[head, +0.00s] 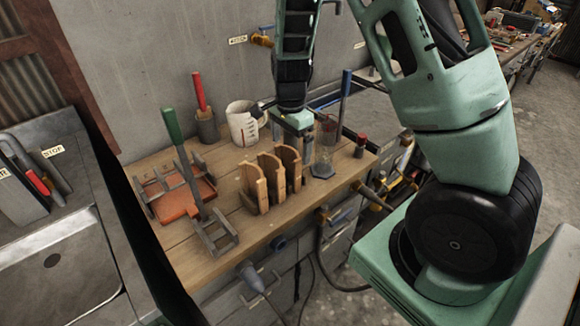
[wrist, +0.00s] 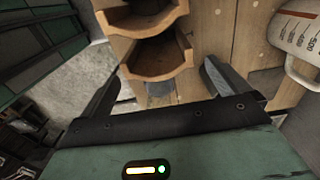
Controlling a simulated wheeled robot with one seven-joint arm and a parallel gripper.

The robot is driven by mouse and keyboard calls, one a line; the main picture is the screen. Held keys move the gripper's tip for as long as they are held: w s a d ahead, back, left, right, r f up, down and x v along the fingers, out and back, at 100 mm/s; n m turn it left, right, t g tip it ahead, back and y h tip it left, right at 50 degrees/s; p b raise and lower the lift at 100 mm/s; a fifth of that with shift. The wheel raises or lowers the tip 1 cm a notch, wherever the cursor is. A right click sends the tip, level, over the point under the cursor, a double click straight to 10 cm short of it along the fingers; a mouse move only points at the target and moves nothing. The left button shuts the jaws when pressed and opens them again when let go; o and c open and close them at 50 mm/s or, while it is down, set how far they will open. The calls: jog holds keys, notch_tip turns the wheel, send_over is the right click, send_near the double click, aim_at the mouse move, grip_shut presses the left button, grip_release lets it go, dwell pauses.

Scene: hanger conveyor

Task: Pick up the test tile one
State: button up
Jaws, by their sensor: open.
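No object in view is clearly marked as test tile one, and I cannot tell which one it is. Several curved, arch-topped wooden pieces (head: 271,179) stand upright in a row on the wooden bench (head: 232,240). In the wrist view, two curved wooden pieces (wrist: 158,57) lie just beyond my fingers. A small blue-grey thing (wrist: 160,88) shows below them, between the fingers. My gripper (head: 296,145) is open and empty, pointing down just behind the row; its fingers (wrist: 160,85) also show in the wrist view. The arm hides part of the bench behind it.
A measuring jug (head: 243,124) stands left of my gripper. A clear cylinder (head: 325,145) with a blue-handled tool stands close on its right. An orange tray (head: 183,195) with a green-handled tool, a red-handled tool in a holder (head: 207,126) and a metal frame (head: 215,236) are leftward.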

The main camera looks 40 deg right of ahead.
aim_at(290, 164)
jog(key=shift+a+f+p, duration=0.15)
jog(key=shift+f+p, duration=0.4)
jog(key=shift+f, duration=3.05)
jog(key=c, duration=1.1)
